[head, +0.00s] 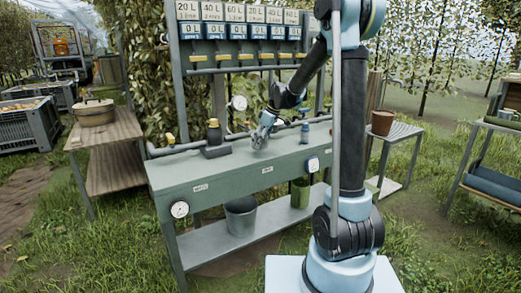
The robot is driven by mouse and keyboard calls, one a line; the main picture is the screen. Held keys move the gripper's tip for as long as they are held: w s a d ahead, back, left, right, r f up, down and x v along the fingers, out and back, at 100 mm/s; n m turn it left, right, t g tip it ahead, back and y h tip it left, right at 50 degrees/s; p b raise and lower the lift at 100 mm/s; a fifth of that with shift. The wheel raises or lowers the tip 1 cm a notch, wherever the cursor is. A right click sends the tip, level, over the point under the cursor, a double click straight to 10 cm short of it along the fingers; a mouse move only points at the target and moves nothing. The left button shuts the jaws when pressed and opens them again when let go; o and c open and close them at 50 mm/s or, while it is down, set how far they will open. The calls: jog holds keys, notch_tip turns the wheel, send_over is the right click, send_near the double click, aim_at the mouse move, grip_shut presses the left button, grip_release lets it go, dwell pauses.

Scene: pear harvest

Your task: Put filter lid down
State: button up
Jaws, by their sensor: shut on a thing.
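My gripper (262,135) hangs over the middle of the green-grey bench top (230,164), fingers pointing down and to the left. It is shut on a small grey piece, which appears to be the filter lid (258,142). The lid is tiny here and partly hidden by the fingers, so I cannot tell whether it touches the bench. A dark, round-topped fitting (214,132) stands on a dark block on the bench, left of my gripper and apart from it.
A grey pipe (178,148) with a yellow-handled valve runs along the bench's back left. A blue fitting (305,130) stands right of my gripper. Labelled meters (238,32) hang behind. A bucket (241,216) stands on the lower shelf. The bench's front left is clear.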

jog(key=shift+f, duration=1.95)
jog(key=shift+f, duration=0.1)
jog(key=o, duration=1.1)
